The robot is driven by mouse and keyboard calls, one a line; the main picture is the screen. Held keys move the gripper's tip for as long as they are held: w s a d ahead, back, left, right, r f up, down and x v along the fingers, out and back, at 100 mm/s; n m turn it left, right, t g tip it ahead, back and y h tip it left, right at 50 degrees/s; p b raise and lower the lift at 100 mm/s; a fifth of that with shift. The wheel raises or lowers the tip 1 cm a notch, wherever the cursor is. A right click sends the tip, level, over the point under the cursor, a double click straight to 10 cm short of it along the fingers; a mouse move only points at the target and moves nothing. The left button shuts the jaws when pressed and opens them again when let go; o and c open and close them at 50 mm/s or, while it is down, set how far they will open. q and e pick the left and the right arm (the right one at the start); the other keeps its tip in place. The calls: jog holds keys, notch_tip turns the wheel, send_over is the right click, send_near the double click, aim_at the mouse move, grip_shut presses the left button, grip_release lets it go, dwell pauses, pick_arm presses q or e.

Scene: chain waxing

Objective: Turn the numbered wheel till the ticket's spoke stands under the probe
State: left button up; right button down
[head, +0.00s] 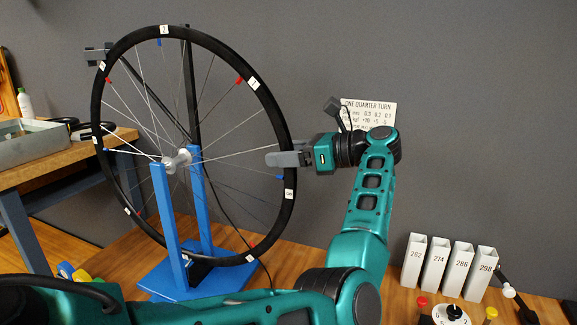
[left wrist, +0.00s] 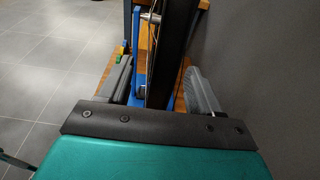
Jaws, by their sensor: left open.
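The black-rimmed wheel (head: 272,112) stands upright on a blue stand (head: 163,210). White number labels sit around its rim, one at the top (head: 164,29); most are too small to read. Red and blue marks show by the rim. My left gripper (head: 280,154) is at the rim's right side. In the left wrist view the dark rim (left wrist: 172,50) passes between the spread fingers, with a gap to each. A grey block (head: 97,54) at the rim's upper left may be the probe; I cannot tell. I cannot make out the ticket. My right gripper is out of view.
A chart headed "ONE QUARTER TURN" (head: 368,108) is on the wall behind my left wrist. Several white numbered bins (head: 437,262) and a dial (head: 452,314) stand at the right. A metal tray (head: 35,148) is on the left bench (head: 60,160).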

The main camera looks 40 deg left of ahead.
pick_arm(q)
jog(key=b+v, duration=0.1)
jog(key=v, duration=0.9)
jog(key=shift+b, duration=0.3)
